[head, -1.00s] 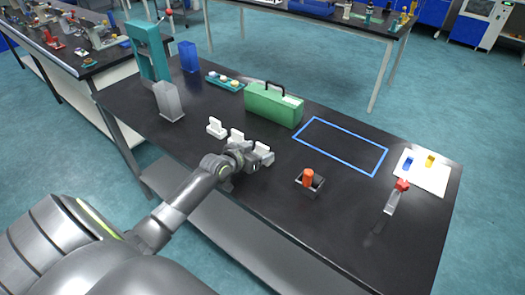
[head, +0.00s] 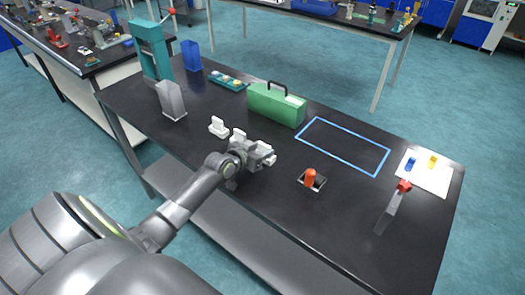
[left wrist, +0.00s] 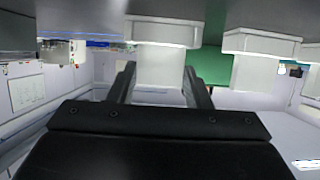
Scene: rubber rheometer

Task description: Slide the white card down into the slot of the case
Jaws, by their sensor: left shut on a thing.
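My left gripper (head: 262,155) is at the near edge of the row of white upright pieces on the black table. It is shut on the nearest one, which I take for the white card (left wrist: 160,68). In the left wrist view the card is between the two dark fingers, with its wider foot beyond them against the table surface. My right gripper is not in view.
Two other white pieces (head: 217,127) stand left of the gripper; one also shows in the left wrist view (left wrist: 260,45). A blue outlined rectangle (head: 344,146) right of the case is empty. A grey block (head: 171,100) stands left.

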